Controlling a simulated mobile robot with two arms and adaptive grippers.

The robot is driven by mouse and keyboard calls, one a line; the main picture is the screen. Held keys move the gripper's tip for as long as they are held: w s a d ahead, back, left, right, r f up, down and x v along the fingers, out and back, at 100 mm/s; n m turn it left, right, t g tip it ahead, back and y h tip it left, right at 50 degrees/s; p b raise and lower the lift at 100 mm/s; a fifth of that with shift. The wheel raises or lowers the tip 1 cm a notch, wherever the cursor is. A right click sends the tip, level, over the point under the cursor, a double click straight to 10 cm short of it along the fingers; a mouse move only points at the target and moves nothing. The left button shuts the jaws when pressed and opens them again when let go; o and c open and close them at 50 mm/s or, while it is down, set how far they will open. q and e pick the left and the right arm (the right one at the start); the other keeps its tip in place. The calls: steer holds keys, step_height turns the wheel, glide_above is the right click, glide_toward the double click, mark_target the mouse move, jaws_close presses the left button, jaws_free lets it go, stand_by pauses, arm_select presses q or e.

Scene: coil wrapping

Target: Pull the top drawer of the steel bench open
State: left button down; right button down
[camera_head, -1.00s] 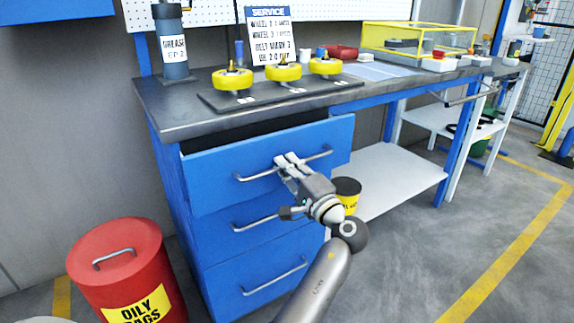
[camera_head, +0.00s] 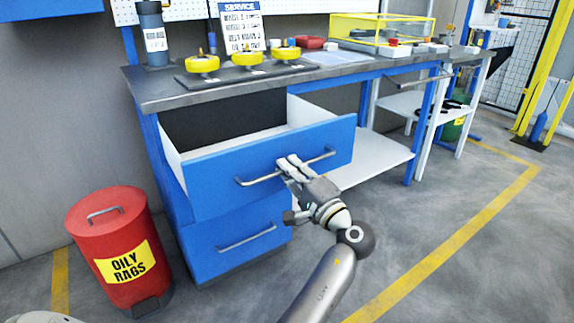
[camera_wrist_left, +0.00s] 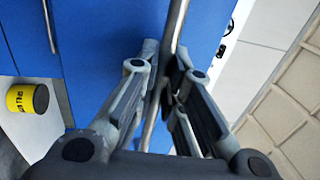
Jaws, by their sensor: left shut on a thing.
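The steel bench (camera_head: 165,97) has a dark top and a stack of blue drawers below it. Its top drawer (camera_head: 225,180) is pulled well out, and its white inside walls and dark interior show. My left gripper (camera_head: 286,163) is shut on the bar handle (camera_head: 322,157) of that drawer, near the middle of the bar. In the left wrist view the fingers (camera_wrist_left: 165,75) sit on either side of the handle bar (camera_wrist_left: 150,125) against the blue drawer front. My right gripper is not in view.
A red oily rags bin (camera_head: 118,245) stands on the floor left of the drawers. Yellow wheels (camera_head: 248,58) sit on a plate on the bench top. A lower drawer (camera_head: 235,235) is shut. The floor right of my arm is clear.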

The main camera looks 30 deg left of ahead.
arm_select(q)
steer(key=shift+s+d, duration=0.2)
steer(key=shift+d, duration=0.3)
steer(key=c, duration=1.5)
jaws_free()
